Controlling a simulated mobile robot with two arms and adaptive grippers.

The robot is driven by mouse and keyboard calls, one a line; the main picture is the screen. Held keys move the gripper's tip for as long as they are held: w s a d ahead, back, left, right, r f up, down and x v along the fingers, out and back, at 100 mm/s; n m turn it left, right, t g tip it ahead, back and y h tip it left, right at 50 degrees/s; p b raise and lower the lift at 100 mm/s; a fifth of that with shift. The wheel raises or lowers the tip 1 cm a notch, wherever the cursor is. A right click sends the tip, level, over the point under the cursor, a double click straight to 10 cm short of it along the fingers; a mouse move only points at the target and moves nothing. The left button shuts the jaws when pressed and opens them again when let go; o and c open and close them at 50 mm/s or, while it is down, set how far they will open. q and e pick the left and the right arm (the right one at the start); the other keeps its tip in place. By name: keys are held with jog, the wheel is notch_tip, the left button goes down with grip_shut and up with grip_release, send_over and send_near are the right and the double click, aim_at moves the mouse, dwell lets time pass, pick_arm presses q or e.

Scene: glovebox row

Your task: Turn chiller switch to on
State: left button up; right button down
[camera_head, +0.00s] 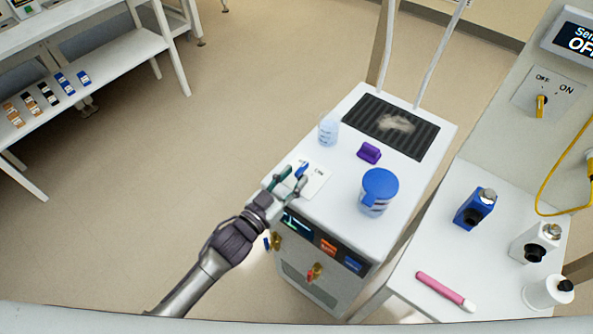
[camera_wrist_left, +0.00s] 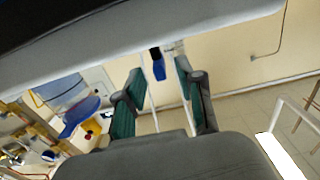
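The chiller (camera_head: 345,235) is a white cabinet with a dark display front. On its top, near the front left corner, is a white switch plate (camera_head: 317,184) with small lettering and a blue lever (camera_head: 301,170). My left gripper (camera_head: 286,181) is at that plate, its fingers apart near the lever. In the left wrist view the green-padded fingers (camera_wrist_left: 162,92) are open, with the blue lever (camera_wrist_left: 159,66) showing in the gap between them. I cannot tell whether a finger touches it or which way it is set. My right gripper is not in view.
On the chiller top stand a beaker (camera_head: 328,130), a purple block (camera_head: 369,153), a blue-lidded jar (camera_head: 377,192) and a dark grate (camera_head: 391,127). A yellow OFF/ON switch (camera_head: 541,104) is on the panel at right. A side table (camera_head: 430,265) holds bottles and a pink marker.

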pick_arm(q)
jog(key=shift+x, duration=0.8)
jog(key=shift+w+d, duration=0.1)
grip_shut()
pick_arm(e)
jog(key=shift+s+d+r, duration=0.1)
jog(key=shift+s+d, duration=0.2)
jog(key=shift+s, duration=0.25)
